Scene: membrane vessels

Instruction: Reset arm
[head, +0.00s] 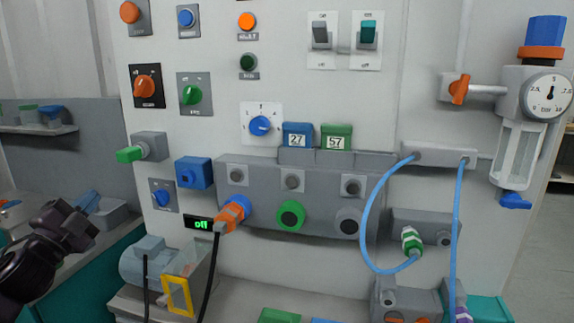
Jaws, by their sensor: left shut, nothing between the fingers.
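My left gripper (76,228) is dark and comes in from the lower left edge. It is shut and empty, in front of the teal-sided bench at the left, apart from the control panel. My right gripper is not in view. The grey-white control panel (215,125) fills the middle, with knobs, buttons and switches. An orange plug (232,214) with a black cable sits at the blue-ringed socket of the grey socket block (265,175).
A blue hose (367,215) loops from the upper grey block to a green fitting (411,240). A pressure gauge (547,95) is at the upper right. A grey motor-like unit (148,263) and a yellow frame (178,295) stand low at the left. A shelf (38,129) holds small containers.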

